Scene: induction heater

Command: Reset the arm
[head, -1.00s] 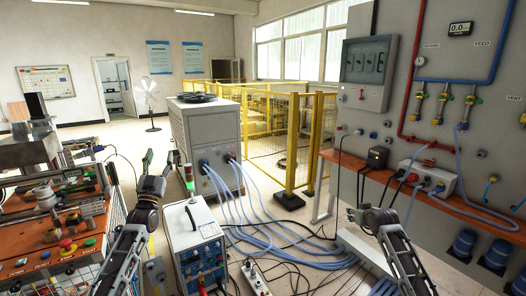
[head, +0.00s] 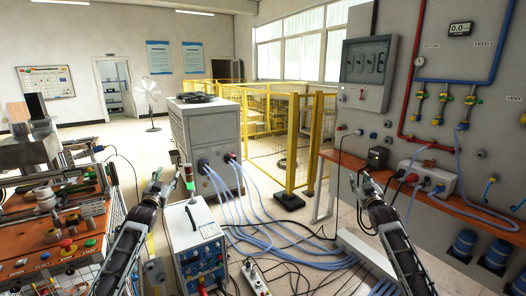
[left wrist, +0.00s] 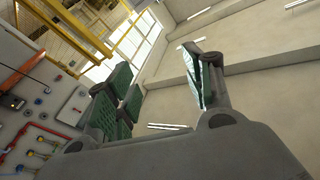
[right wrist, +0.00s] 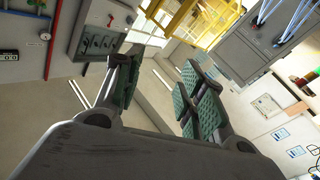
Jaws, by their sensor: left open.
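My left gripper (head: 164,178) is raised in front of the grey cabinet in the head view, left of the white power unit. In the left wrist view its green-padded fingers (left wrist: 162,85) stand apart with nothing between them. My right gripper (head: 361,178) is raised in front of the orange wall bench in the head view. In the right wrist view its green-padded fingers (right wrist: 160,92) are apart and empty. Both grippers point upward and touch nothing that I can see.
The white power unit (head: 193,246) with a signal light stands between my arms. A grey cabinet (head: 207,140) with blue hoses is behind it. A cluttered workbench (head: 60,232) is at left. The orange bench (head: 345,160) and piped wall panel are at right. Cables cover the middle floor.

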